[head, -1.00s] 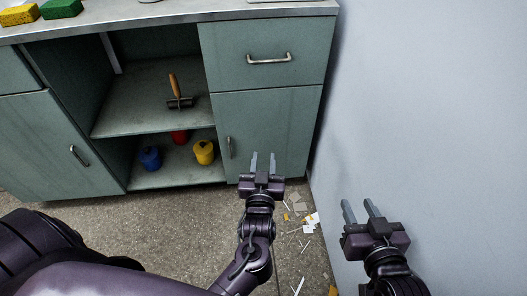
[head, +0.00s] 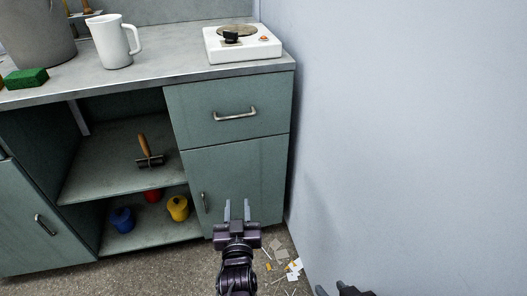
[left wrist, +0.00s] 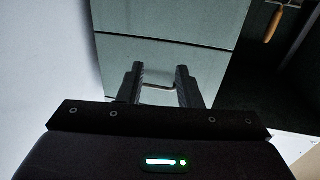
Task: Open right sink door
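The right sink door (head: 238,180) is the green door under the drawer, at the cabinet's right end by the wall. It is closed, with a small upright metal handle (head: 203,201) near its left edge. My left gripper (head: 237,210) is open and empty, in front of the door's lower part and right of the handle in the picture. In the left wrist view its two fingers (left wrist: 160,82) are apart, with a horizontal metal handle (left wrist: 158,87) visible beyond them. My right gripper (head: 332,289) is mostly cut off at the bottom edge; its fingertips look apart.
A closed drawer with a handle (head: 235,113) is above the door. Open shelves to the left hold a wooden-handled tool (head: 149,155) and blue, red and yellow containers. A wall (head: 400,150) closes off the right. Scraps (head: 290,265) litter the floor.

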